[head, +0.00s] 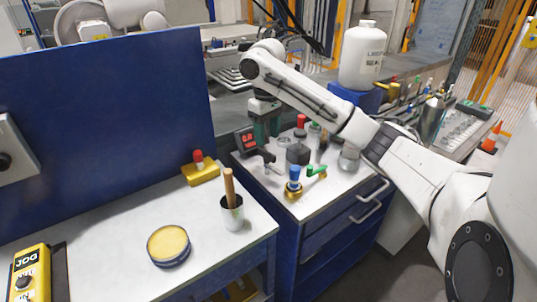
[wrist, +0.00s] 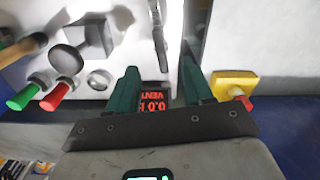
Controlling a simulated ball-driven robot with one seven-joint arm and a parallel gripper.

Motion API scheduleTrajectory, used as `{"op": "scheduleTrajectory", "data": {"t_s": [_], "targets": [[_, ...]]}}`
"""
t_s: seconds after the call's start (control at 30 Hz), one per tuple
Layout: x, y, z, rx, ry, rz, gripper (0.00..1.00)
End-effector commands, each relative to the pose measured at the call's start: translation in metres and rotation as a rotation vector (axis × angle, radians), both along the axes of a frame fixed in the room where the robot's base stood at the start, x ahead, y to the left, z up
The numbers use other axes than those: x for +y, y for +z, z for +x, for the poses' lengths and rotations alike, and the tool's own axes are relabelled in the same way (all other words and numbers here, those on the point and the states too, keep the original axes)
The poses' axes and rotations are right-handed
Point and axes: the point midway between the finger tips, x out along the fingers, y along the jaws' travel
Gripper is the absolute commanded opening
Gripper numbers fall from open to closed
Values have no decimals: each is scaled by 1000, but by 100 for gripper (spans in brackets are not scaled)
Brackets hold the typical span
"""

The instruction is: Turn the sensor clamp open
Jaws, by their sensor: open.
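My gripper (head: 265,129) points down over the back left of the far bench. Its two green fingers stand apart with nothing held, and the wrist view shows the gap between them (wrist: 160,78). A dark box with a red display (head: 246,139) is beside the fingers; in the wrist view the display (wrist: 153,102) shows between them, farther off. A grey metal lever-like piece (head: 269,163) stands in front of the gripper, and a similar metal piece (wrist: 159,38) lies ahead of the fingers in the wrist view. I cannot tell for sure that this is the sensor clamp.
A blue-topped brass fitting (head: 293,184), a green-handled valve (head: 314,172) and a dark block (head: 298,154) crowd the bench nearby. A blue panel (head: 110,100) rises at left. A yellow block with a red knob (head: 201,172) sits on the near table.

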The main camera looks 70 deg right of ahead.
Motion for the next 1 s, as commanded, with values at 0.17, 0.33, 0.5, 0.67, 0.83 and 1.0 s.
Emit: {"op": "scheduleTrajectory", "data": {"t_s": [0.17, 0.33, 0.5, 0.67, 0.83, 1.0], "targets": [[2, -38, 0, 0, 1, 5, 51], [0, -58, 0, 0, 1, 1, 51], [1, -69, 0, 0, 2, 0, 51], [0, -71, 0, -1, 2, 0, 51], [0, -71, 0, -1, 2, 0, 49], [0, -71, 0, -1, 2, 0, 33]]}}
